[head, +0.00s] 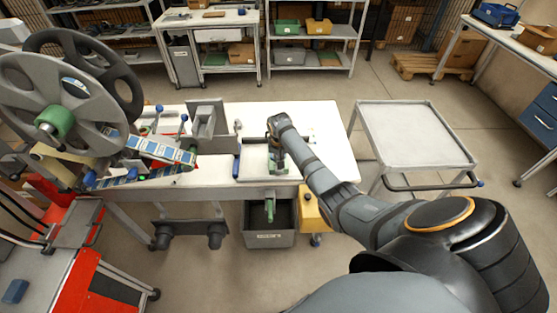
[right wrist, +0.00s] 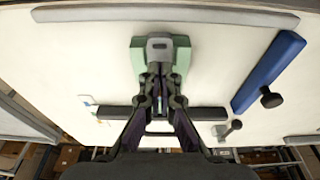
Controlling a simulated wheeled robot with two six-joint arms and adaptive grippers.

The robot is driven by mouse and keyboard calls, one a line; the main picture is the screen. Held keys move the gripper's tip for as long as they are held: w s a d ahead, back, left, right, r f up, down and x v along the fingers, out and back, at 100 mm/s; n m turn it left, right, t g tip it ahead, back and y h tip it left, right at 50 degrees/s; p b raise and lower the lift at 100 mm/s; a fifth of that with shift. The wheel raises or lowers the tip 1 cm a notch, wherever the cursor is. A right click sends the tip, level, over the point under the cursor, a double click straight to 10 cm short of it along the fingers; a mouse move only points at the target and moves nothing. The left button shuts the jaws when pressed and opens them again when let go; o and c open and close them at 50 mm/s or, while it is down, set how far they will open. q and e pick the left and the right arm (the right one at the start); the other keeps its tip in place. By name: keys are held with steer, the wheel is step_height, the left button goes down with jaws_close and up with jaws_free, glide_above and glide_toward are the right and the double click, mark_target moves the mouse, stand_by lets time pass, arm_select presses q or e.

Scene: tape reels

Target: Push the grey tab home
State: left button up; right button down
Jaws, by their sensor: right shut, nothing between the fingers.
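The grey tab (right wrist: 160,46), with a small slot in it, sits at the green block (right wrist: 138,58) in the right wrist view. How far in it sits is hard to tell. In the head view the green block (head: 272,163) is small and partly covered by my right gripper (head: 277,148), which points down at it from above the white bench. In the right wrist view the fingertips of my right gripper (right wrist: 160,78) are together and empty, over the green block just below the grey tab; I cannot tell whether they touch it. My left gripper is not in view.
A blue bar (right wrist: 268,72) and a dark bar (right wrist: 118,112) lie near the green block. A reel machine with a large grey reel (head: 62,105) stands left. A grey bin (head: 268,238) is under the bench front. A grey cart (head: 412,135) stands right.

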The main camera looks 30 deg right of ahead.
steer(key=shift+f+b, duration=0.45)
steer(key=shift+f, duration=0.3)
steer(key=shift+f+p, duration=0.1)
steer(key=shift+p, duration=0.45)
stand_by(1.9)
step_height(320, 180, up, 7)
steer(key=p, duration=0.8)
